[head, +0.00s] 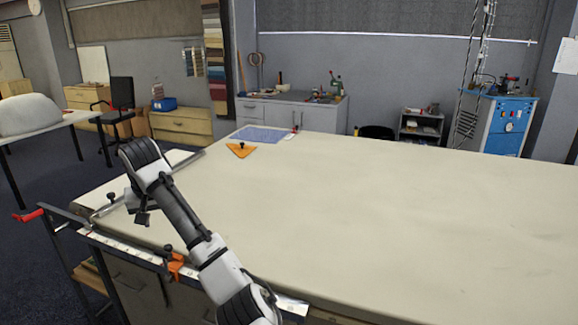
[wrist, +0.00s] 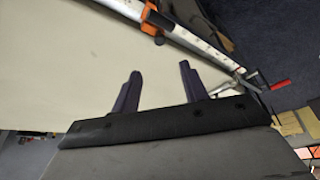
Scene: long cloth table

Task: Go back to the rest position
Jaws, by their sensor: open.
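My gripper (wrist: 160,70) is open in the wrist view, with its two dark fingers apart and nothing between them. Pale table surface and part of a metal rail lie beyond the fingertips. In the head view my arm reaches from the bottom centre up to the left, over the near left corner of the cloth table (head: 380,210). My gripper (head: 141,215) hangs at the far end of the arm there, small and partly hidden by the arm. Whether it touches the table cannot be told.
A metal rail (head: 120,246) with an orange clamp (head: 175,265) and a red handle (head: 28,215) runs along the table's near left edge. An orange triangle (head: 241,150) and a blue mat (head: 262,137) lie farther back. The table's middle and right are clear.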

